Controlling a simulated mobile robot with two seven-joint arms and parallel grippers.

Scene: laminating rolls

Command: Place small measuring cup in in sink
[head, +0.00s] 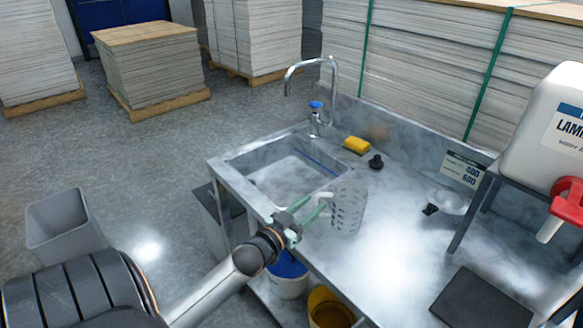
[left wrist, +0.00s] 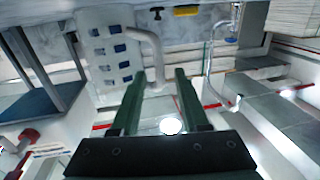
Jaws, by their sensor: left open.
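A clear measuring cup with rows of dark marks (head: 349,208) stands upright on the steel counter, just right of the sink (head: 250,160). Its pale handle sticks out to the left. My left gripper (head: 315,206) is open beside the cup on its handle side. In the left wrist view the cup (left wrist: 108,55) is at the upper left, and its handle reaches down between the tips of my left gripper (left wrist: 159,76). Contact between fingers and handle cannot be told. The sink looks empty. My right gripper is out of view.
A tap (head: 316,120) rises behind the sink. A yellow sponge (head: 356,145) and a black stopper (head: 376,162) lie behind the cup. A clear dish-like item (head: 449,201), a dark mat (head: 482,301) and a white container (head: 548,125) are to the right.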

